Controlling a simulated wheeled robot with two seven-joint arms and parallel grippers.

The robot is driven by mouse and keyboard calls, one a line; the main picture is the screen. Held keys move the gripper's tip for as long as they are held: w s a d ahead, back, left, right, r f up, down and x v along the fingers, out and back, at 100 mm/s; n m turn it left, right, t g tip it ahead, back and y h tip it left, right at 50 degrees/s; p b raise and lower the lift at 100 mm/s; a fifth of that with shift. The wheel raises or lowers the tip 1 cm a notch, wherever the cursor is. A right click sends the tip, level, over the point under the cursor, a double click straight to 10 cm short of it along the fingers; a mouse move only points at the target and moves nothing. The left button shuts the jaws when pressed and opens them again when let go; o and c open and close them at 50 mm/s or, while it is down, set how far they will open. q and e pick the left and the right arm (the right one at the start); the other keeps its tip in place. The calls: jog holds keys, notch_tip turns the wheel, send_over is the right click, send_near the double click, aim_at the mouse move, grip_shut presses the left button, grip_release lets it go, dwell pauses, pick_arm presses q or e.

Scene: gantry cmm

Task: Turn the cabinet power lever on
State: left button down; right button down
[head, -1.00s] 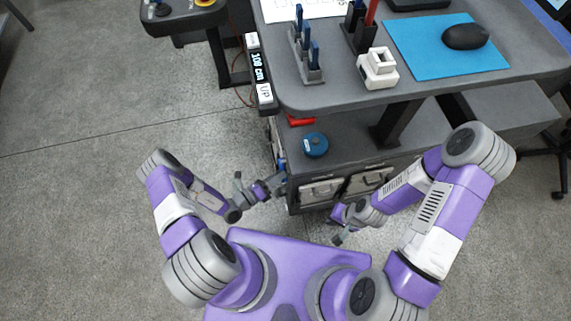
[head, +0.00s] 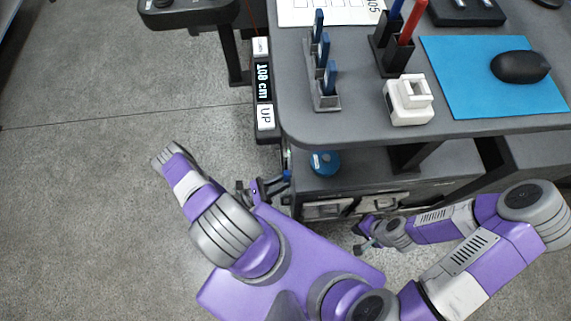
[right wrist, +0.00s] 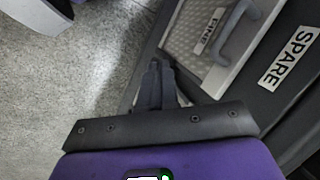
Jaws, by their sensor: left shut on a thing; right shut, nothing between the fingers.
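The grey cabinet (head: 400,178) stands under the desk. A small blue-tipped part (head: 288,174) at its left side appears to be the power lever; most of it is hidden by my gripper and the desk edge. My left gripper (head: 280,183) is at that part and shut on it. Whether the lever is on or off cannot be told. My right gripper (head: 360,243) is low in front of the cabinet drawers, apart from them. In the right wrist view its fingers (right wrist: 155,85) are together and empty, beside a drawer with a handle (right wrist: 240,30).
The desk (head: 360,120) overhangs the cabinet and holds blue and red tools in stands, a white block (head: 408,100) and a mouse (head: 520,67) on a blue mat (head: 455,85). A height display (head: 264,85) is on its left edge. Floor at left is clear.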

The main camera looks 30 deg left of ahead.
pick_arm(q)
jog(key=shift+w+a+f+m+g+h, duration=0.1)
jog(key=shift+w+a+m+g+h, duration=0.2)
jog(key=shift+m, duration=0.35)
jog(key=shift+s+d+m+g+h, duration=0.1)
jog(key=shift+m+h, duration=0.3)
jog(key=shift+m, duration=0.25)
jog(key=shift+w, duration=0.1)
jog(key=c, duration=1.2)
grip_release()
jog(key=shift+a, duration=0.1)
jog(key=v, duration=0.7)
jog(key=shift+s+a+f, duration=0.1)
jog(key=shift+s+f, duration=0.05)
jog(key=shift+s, duration=0.1)
